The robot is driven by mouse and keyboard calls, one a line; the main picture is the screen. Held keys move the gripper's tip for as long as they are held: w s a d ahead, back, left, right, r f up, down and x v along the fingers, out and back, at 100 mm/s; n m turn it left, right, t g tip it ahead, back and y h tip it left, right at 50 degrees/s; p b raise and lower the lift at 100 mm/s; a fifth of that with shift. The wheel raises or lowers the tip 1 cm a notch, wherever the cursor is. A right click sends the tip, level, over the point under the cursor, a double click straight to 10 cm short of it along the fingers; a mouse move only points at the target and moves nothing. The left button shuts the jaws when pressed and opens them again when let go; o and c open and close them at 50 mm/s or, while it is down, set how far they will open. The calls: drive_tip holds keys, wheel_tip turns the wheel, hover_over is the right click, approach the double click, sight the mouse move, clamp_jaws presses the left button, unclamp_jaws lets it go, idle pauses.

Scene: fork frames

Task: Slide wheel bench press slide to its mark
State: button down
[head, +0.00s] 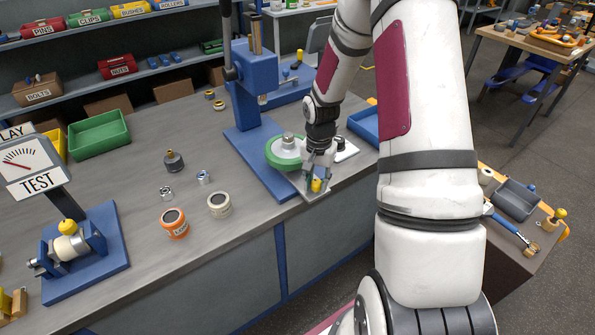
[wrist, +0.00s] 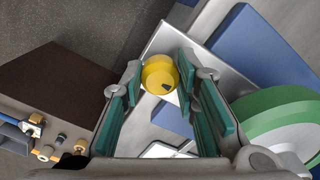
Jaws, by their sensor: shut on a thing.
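The blue bench press (head: 258,75) stands on the bench, with its blue base (head: 262,160) running toward the front edge. A metal slide plate (head: 312,194) lies at the front end of that base and carries a yellow knob (head: 316,185). A green-rimmed wheel (head: 281,160) sits just behind the knob, out in front of the press column. My gripper (head: 319,168) is shut on the yellow knob. In the wrist view the knob (wrist: 158,72) is between the teal finger pads, and the green wheel (wrist: 270,115) is at the right. I cannot make out the mark.
A blue tray (head: 364,124) is to the right of the press. A test gauge fixture (head: 80,250) is at far left. Bench between is clear.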

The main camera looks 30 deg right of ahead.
sight(288, 152)
drive_tip(key=shift+w+a+b, duration=0.15)
drive_tip(key=shift+w+b, duration=2)
drive_tip(key=shift+w, duration=1.6)
drive_tip(key=shift+w+a+b, duration=0.1)
drive_tip(key=shift+w+b, duration=2.05)
drive_tip(key=shift+w, duration=1.55)
drive_tip(key=c, duration=1.2)
unclamp_jaws()
drive_tip(key=shift+r, duration=0.1)
